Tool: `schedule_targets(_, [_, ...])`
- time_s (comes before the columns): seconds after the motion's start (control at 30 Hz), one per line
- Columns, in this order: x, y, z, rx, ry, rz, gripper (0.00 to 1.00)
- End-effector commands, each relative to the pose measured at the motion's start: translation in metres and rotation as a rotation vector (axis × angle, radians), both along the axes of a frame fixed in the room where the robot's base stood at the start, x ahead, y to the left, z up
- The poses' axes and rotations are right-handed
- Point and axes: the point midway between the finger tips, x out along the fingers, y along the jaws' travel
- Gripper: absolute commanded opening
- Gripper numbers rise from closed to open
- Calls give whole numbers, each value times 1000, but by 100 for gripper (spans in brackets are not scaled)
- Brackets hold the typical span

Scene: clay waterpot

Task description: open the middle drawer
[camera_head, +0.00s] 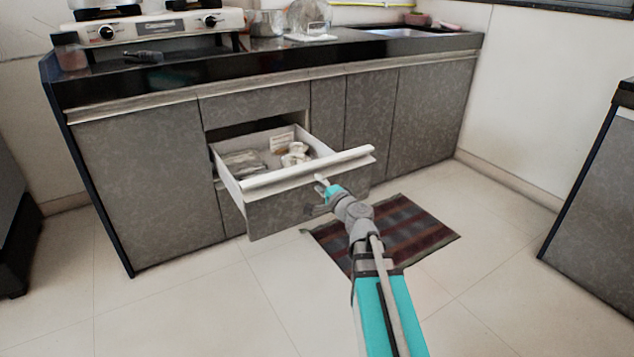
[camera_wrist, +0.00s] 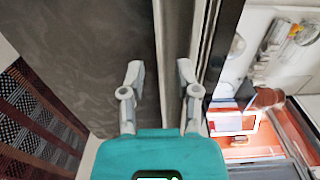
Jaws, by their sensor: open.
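The middle drawer (camera_head: 275,206) is pulled well out of the grey cabinet, and its inside shows. Its white handle rail (camera_head: 310,173) runs along the top of the grey front panel. My gripper (camera_head: 321,182) is at the drawer front, just below the right part of this rail. In the wrist view my gripper (camera_wrist: 160,75) has its two fingers spread apart. The grey front panel (camera_wrist: 100,50) lies to the left there, and the pale rail (camera_wrist: 174,40) runs past between the fingers. I cannot tell whether a finger touches the rail.
White items and packets (camera_head: 243,161) lie in the drawer. A striped mat (camera_head: 415,228) is on the floor beneath my arm. The black counter (camera_head: 200,69) carries a stove (camera_head: 155,27). Another grey cabinet (camera_head: 600,200) stands at the right. Tiled floor in front is clear.

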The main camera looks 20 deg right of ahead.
Motion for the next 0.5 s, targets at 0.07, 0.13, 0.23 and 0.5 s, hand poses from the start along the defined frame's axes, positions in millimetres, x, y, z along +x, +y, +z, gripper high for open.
schedule_targets(0.07, [-13,-2,0,0,0,-2,42])
schedule_targets(0.13, [-23,-4,0,0,0,-1,42])
schedule_targets(0.23, [-35,-6,0,0,0,-1,42])
schedule_targets(0.5, [-51,-11,0,0,0,0,42])
